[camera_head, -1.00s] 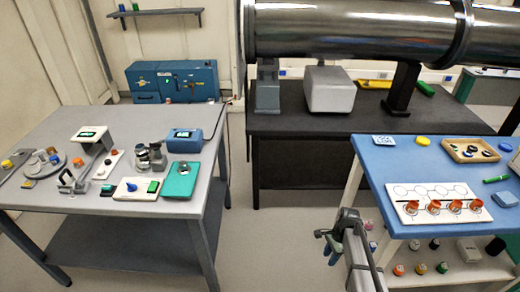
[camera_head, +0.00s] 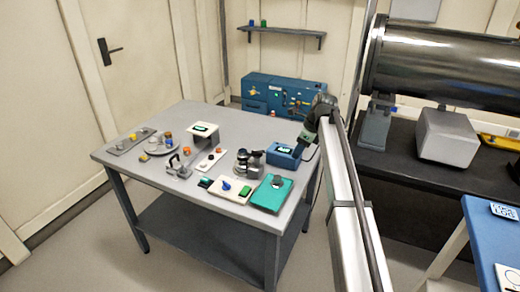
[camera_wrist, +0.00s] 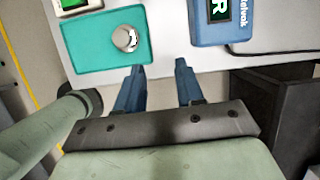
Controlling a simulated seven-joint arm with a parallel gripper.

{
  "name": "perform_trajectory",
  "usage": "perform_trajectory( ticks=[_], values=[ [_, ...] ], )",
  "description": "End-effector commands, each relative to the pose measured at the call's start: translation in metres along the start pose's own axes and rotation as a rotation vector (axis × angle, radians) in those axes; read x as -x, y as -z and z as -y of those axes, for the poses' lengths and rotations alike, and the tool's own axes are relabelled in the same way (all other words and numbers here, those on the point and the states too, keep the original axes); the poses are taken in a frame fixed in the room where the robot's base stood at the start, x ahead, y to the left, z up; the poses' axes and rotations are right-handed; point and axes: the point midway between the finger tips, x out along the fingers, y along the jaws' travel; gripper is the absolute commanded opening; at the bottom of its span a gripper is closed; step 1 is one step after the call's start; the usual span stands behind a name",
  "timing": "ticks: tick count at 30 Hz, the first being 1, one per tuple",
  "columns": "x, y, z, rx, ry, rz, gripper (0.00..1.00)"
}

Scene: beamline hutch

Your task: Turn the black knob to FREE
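No knob can be surely told as the black one, and no FREE label is readable. A teal plate (camera_head: 271,195) at the table's front right bears a round knob (camera_head: 277,181), dark in the head view. In the wrist view that knob (camera_wrist: 126,38) looks shiny grey, at upper left on the teal plate (camera_wrist: 85,52).
A blue box (camera_head: 284,155) with a lit display stands close to my gripper, a cable running from it.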

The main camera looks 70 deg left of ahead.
Motion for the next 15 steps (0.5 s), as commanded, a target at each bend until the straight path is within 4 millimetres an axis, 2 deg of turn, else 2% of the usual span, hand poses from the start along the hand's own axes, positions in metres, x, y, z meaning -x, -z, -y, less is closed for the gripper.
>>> perform_trajectory(
  ticks=[1, 3, 6, 10, 15],
  values=[
    [0.015, -0.035, 0.003, 0.001, 0.003, 0.012, 0.37],
    [0.03, -0.069, -0.002, -0.007, 0.003, 0.027, 0.37],
    [0.046, -0.104, -0.008, -0.016, 0.002, 0.04, 0.37],
    [0.056, -0.125, -0.013, -0.023, 0.001, 0.049, 0.37],
    [0.048, -0.13, -0.015, -0.025, 0.0, 0.051, 0.37]
  ],
)
